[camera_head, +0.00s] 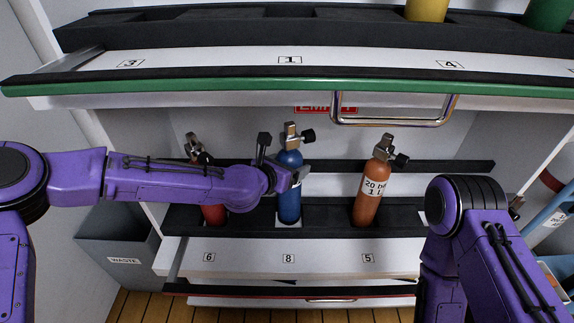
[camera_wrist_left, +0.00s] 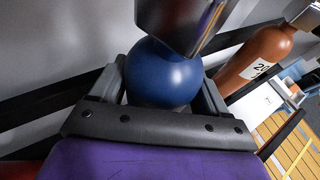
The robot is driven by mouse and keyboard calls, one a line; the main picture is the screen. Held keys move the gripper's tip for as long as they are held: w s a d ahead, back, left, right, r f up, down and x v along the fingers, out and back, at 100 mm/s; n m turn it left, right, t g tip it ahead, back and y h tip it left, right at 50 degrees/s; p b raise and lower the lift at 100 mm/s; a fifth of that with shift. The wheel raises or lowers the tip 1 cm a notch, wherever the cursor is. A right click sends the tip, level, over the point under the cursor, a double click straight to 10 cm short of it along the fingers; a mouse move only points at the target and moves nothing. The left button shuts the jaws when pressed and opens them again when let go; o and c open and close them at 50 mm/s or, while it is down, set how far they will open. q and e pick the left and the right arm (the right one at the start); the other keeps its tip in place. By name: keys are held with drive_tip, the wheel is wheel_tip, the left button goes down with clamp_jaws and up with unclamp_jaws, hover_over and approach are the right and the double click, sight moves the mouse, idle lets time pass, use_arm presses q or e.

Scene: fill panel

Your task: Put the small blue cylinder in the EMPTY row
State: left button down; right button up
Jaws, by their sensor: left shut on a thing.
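The small blue cylinder (camera_head: 289,207) is upright at the lower rack, above the label 8 (camera_head: 288,258), between a red and an orange cylinder. My left gripper (camera_head: 293,177) is shut around its upper body, below the grey valve. In the left wrist view the blue rounded top (camera_wrist_left: 162,78) sits between the two fingers. The cylinder's base is at the rack slot; I cannot tell whether it rests fully. A red EMPTY sign (camera_head: 312,110), partly hidden by the upper shelf's handle, is on the wall behind this row. My right arm shows at the right, but its gripper does not.
A red cylinder (camera_head: 213,214) stands at 6, partly behind my left arm. An orange cylinder (camera_head: 370,195) stands at 5. The upper shelf's green edge (camera_head: 230,87) and metal handle (camera_head: 392,122) overhang the row. A grey waste bin (camera_head: 115,250) is at the left.

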use_arm(q)
drive_tip(key=shift+f, duration=1.15)
drive_tip(key=shift+c, duration=1.3)
unclamp_jaws()
drive_tip(key=shift+s+f, duration=0.1)
drive_tip(key=shift+f, duration=0.15)
drive_tip(key=shift+r, duration=0.1)
drive_tip(key=p+v, duration=0.1)
drive_tip(key=v, duration=1.1)
drive_tip(key=shift+r, duration=0.1)
